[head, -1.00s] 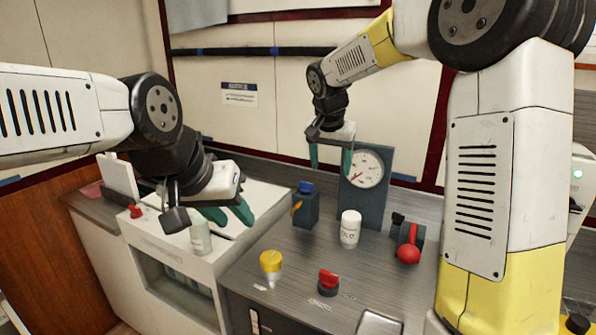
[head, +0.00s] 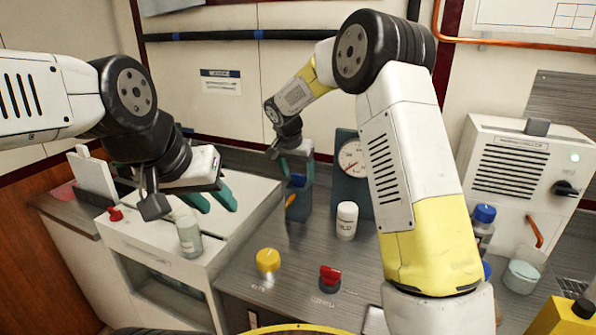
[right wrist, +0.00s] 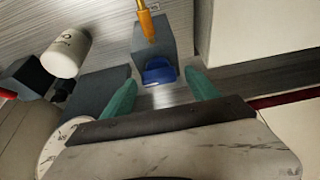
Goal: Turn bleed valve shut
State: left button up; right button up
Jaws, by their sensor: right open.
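I take the bleed valve to be the dark grey block (head: 298,207) with a blue knob (head: 298,181) on top and an orange spout (head: 291,201) on its side, at the back of the counter. The right wrist view shows its blue knob (right wrist: 159,72) and block (right wrist: 150,40) up close. My right gripper (head: 297,168) is open above the block. In the right wrist view, its teal fingers stand on either side of the blue knob with gaps; contact is not visible. My left gripper (head: 218,203) is open and empty, above the white cabinet.
A white bottle (head: 346,221) and a gauge panel (head: 343,180) stand right of the block. A yellow knob (head: 268,260) and a red knob (head: 330,277) are in front. A clear jar (head: 189,236) stands below my left gripper.

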jog(key=shift+f, duration=0.1)
jog(key=c, duration=1.4)
jog(key=shift+o, duration=0.2)
jog(key=n, duration=0.2)
jog(key=n+y, duration=0.1)
jog(key=n, duration=0.1)
jog(key=shift+d+t+y, duration=0.2)
jog(key=shift+t+y, duration=0.1)
jog(key=n+y, duration=0.1)
jog(key=n, duration=0.3)
jog(key=shift+d+n+y, duration=0.15)
jog(key=shift+n+y, duration=0.15)
jog(key=shift+y, duration=0.1)
jog(key=n, duration=0.2)
jog(key=n+g+y, duration=0.1)
jog(key=n, duration=0.1)
jog(key=shift+w+d+y, duration=0.1)
jog(key=shift+w+y, duration=0.05)
jog(key=shift+y, duration=0.15)
jog(key=n+g, duration=0.1)
jog(key=n, duration=0.1)
jog(key=n+y, duration=0.1)
jog(key=n, duration=0.2)
jog(key=shift+g, duration=0.4)
